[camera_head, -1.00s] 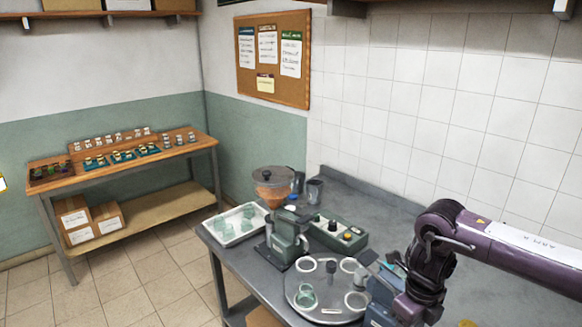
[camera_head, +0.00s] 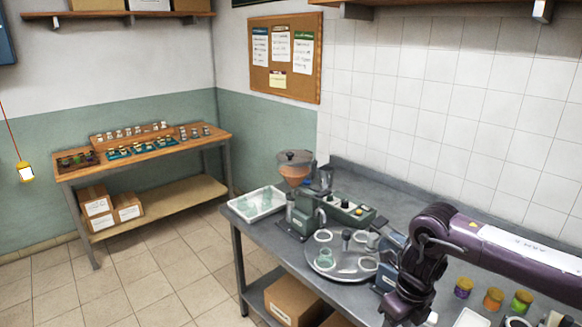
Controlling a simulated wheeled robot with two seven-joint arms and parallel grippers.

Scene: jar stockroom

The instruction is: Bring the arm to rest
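My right arm (camera_head: 500,245) is purple and comes in from the right edge. It bends at a joint near the turntable and runs down to the bottom edge. My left arm and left gripper are not in view. The arm's lower part stands in front of the workbench (camera_head: 405,205) and hides part of a blue-grey machine (camera_head: 385,280) beside the turntable.
A round turntable (camera_head: 340,264) holds a greenish glass jar. A hopper machine (camera_head: 296,190), a white tray (camera_head: 238,211) and a control box (camera_head: 346,211) stand behind it. Several filled jars (camera_head: 493,299) stand at right. A wooden shelf table (camera_head: 190,150) is far left. Floor at left is clear.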

